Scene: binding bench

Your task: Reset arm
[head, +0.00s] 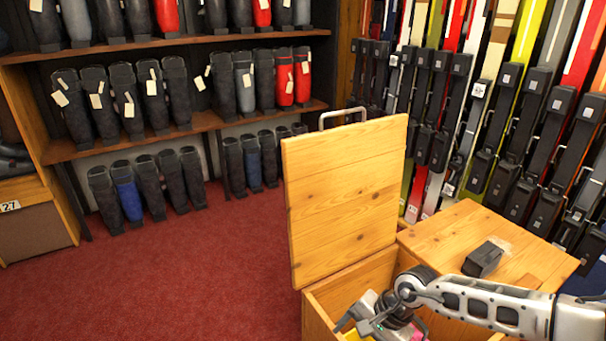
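My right arm comes in from the right edge. Its gripper (366,318) is pointed down inside the open wooden box (318,318) at the bottom of the head view. One finger shows at the gripper's left side; the other fingertip is hidden, so I cannot tell whether it is open or shut or holds anything. Small patches of yellow and pink show beside the gripper in the box, mostly cut off by the frame's bottom edge. My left gripper is not in view.
The box's raised wooden lid (343,190) stands upright behind the opening. A dark block (483,259) lies on the wooden top (445,235) to the right. Boot shelves (190,125) and a rack of skis (530,60) line the back. Red carpet (170,285) at left is clear.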

